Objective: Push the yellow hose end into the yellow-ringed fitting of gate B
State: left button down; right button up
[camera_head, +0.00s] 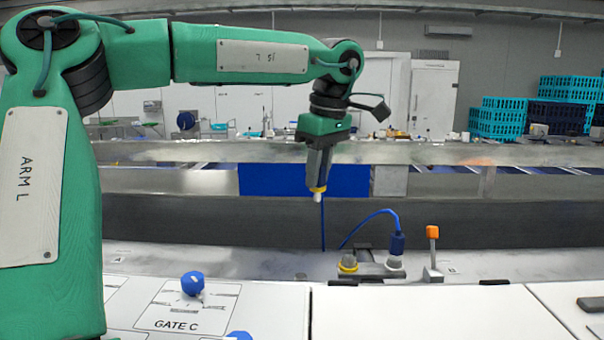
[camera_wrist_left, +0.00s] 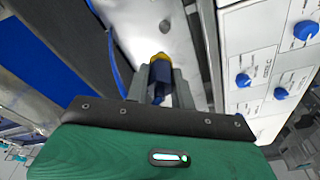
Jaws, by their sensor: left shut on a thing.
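The yellow hose end (camera_head: 318,190), a yellow collar with a white tip, points down from my left gripper (camera_head: 318,178). My left gripper is shut on it; in the left wrist view the yellow collar (camera_wrist_left: 160,57) and a dark blue body show between the fingers. The yellow-ringed fitting (camera_head: 347,264) stands on the bench below and slightly right of the hose end, with a clear gap between them. Its gate label cannot be read. In the left wrist view I cannot make out the fitting. My right gripper is not in view.
A blue plug (camera_head: 397,244) with a looping blue hose (camera_head: 372,218) sits just right of the ringed fitting. Further right stands an orange-topped lever (camera_head: 432,234). A blue knob (camera_head: 192,283) is on the gate C panel at left. A metal rail (camera_head: 450,208) runs behind.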

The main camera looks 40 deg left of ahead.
pick_arm(q)
jog(key=w+d+f+m, duration=0.3)
jog(key=d+f+m, duration=0.1)
jog(key=f, duration=0.4)
jog(key=shift+d+t, duration=0.4)
jog(key=shift+d, duration=0.45)
jog(key=shift+f, duration=0.25)
dwell(0.5)
jog(key=shift+f+b, duration=0.55)
jog(key=shift+f, duration=0.2)
jog(key=shift+f+b, duration=0.65)
jog(key=shift+f, duration=0.55)
dwell(1.5)
